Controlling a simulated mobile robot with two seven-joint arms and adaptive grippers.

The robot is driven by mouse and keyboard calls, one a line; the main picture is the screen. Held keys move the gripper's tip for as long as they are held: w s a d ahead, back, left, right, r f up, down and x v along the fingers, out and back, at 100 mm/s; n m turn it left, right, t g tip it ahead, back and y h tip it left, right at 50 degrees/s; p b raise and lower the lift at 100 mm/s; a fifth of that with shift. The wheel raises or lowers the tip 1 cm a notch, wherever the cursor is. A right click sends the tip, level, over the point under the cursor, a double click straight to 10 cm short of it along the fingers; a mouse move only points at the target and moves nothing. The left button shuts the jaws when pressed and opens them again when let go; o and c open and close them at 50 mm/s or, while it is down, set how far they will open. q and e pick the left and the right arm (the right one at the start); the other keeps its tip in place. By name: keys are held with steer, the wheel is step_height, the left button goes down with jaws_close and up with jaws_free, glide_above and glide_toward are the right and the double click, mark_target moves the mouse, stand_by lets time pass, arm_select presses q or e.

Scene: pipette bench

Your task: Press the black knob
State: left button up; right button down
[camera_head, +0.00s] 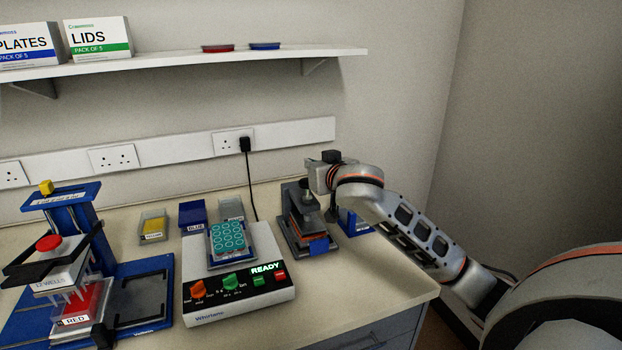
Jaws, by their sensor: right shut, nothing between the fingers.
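A small dark press (291,232) with a grey frame and a blue label stands on the bench right of the white machine. A dark knob-like part (305,185) shows at its top, partly hidden by my right gripper; I cannot clearly make out its outline. My right gripper (328,212) is shut and empty, right over the press with its fingers downward. I cannot tell whether it touches the knob. My left gripper is not in view.
The white machine (240,302) reads READY and carries a teal well plate (227,237). A blue rig (146,268) with a red knob (49,243) stands at left. Small bins, including a blue one (192,215), stand behind. A shelf (190,59) hangs above. The bench front right is clear.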

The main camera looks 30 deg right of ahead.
mark_target(307, 190)
steer(key=f, duration=0.3)
steer(key=shift+w+d+f, duration=0.1)
steer(key=shift+w+f, duration=0.1)
steer(key=shift+f, duration=0.35)
